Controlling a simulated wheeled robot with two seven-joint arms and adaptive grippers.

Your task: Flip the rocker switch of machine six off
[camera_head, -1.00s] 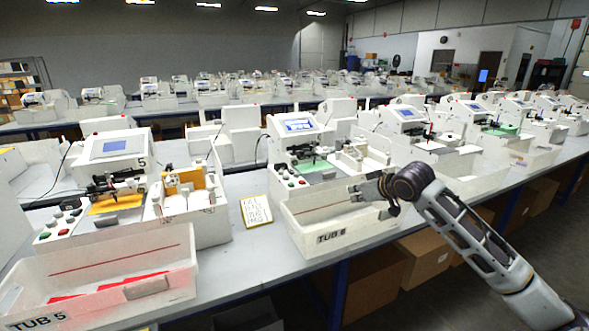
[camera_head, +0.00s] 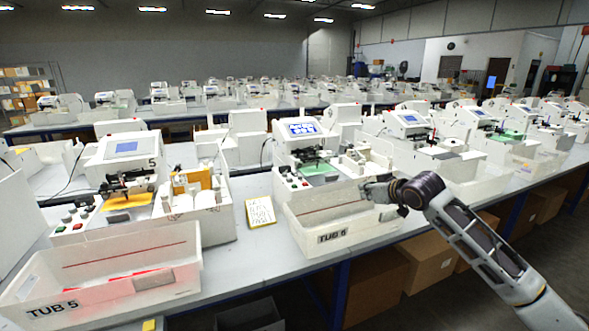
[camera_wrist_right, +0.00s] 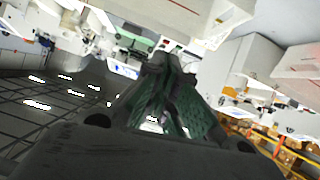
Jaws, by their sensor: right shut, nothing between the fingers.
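My right gripper (camera_head: 372,192) is over the right end of TUB 6, in front of and right of machine six. In the right wrist view its dark fingers (camera_wrist_right: 165,62) are together with nothing between them. My left gripper is not in view.
Machine five (camera_head: 125,150) stands left, with TUB 5 (camera_head: 120,262) in front. A yellow-edged note card (camera_head: 260,212) lies on the table between the machines. More plotters (camera_head: 408,122) line the bench at right. Cardboard boxes (camera_head: 430,262) sit underneath.

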